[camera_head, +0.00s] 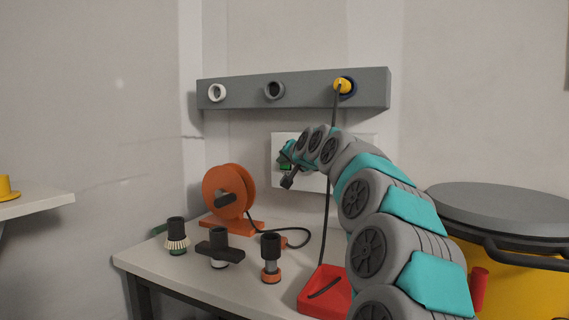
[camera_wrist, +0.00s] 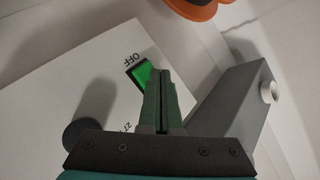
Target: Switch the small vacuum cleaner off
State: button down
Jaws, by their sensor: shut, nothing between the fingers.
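A white panel (camera_head: 309,183) is on the wall behind my arm. In the wrist view the white panel (camera_wrist: 60,75) carries a lit-looking green switch (camera_wrist: 141,72) with the word OFF beside it, and a dark round knob (camera_wrist: 84,134). My gripper (camera_head: 287,180) is at the panel's left part, in front of the switch. In the wrist view my gripper (camera_wrist: 156,72) is shut and empty, its fingertips beside the green switch and partly covering it. I cannot tell whether they touch. No separate small vacuum cleaner can be made out with certainty.
A grey wall rail (camera_head: 310,93) has a yellow plug (camera_head: 344,86) with a hanging cable. The bench (camera_head: 190,278) holds an orange reel (camera_head: 226,192), several dark-topped nozzles (camera_head: 271,255) and a red tray (camera_head: 310,298). A yellow drum (camera_head: 525,290) with grey lid stands at right.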

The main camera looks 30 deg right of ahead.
jog(key=shift+w+d+r, duration=0.1)
jog(key=shift+d+r, duration=0.2)
jog(key=shift+d, duration=0.2)
dwell(0.7)
jog(key=shift+f, duration=0.35)
jog(key=shift+a, duration=0.1)
jog(key=shift+s+f, duration=0.1)
jog(key=shift+s, duration=0.1)
jog(key=shift+s+a+r, duration=0.1)
jog(key=shift+s+a, duration=0.4)
jog(key=shift+a, duration=0.25)
jog(key=shift+s+a+r, duration=0.15)
jog(key=shift+s+a, duration=0.35)
jog(key=shift+a, duration=0.2)
jog(key=shift+s+a+r, duration=0.1)
jog(key=shift+s+a, duration=0.4)
jog(key=shift+a, duration=0.25)
